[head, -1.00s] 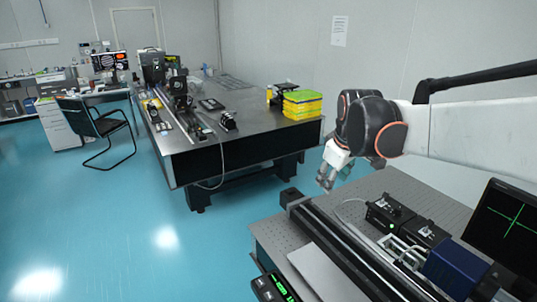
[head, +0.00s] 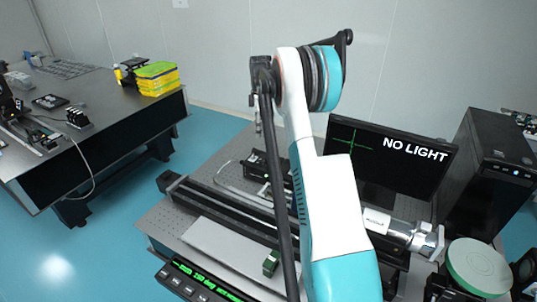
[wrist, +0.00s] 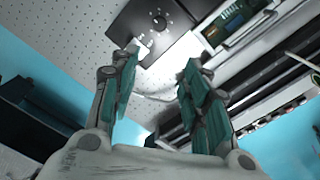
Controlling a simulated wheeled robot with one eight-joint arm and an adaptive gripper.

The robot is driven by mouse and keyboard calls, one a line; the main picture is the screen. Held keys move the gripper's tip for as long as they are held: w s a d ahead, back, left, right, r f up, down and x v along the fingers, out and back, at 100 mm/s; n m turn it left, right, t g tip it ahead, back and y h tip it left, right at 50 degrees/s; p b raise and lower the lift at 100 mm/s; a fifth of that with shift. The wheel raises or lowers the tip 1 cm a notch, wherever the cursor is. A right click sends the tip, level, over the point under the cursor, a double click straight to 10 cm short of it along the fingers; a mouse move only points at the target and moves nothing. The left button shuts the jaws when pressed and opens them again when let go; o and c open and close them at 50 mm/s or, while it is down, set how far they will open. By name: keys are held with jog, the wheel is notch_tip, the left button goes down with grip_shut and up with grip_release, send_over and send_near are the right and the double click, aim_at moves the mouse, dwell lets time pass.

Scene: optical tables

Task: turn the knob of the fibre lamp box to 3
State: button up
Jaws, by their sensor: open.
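In the wrist view a dark box (wrist: 150,28) with a round black knob (wrist: 160,24) and a ring of pale marks lies beyond my fingertips, at the top. I take it to be the fibre lamp box. The knob's setting is too small to read. My gripper (wrist: 160,60) is open and empty, its teal-padded fingers apart, the knob beyond the gap and not touched. I cannot make out the lamp box in the head view.
A long black rail (head: 225,205) and a green-lit display box (head: 200,284) lie left of my arm.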

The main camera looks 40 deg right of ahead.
aim_at(268, 158)
jog(key=d+f, duration=0.1)
jog(key=f, duration=0.4)
jog(key=d+f, duration=0.1)
jog(key=f, duration=0.4)
jog(key=d+f, duration=0.1)
jog(key=f, duration=0.4)
jog(key=shift+s+f+b, duration=0.25)
jog(key=shift+f+b, duration=0.1)
grip_shut()
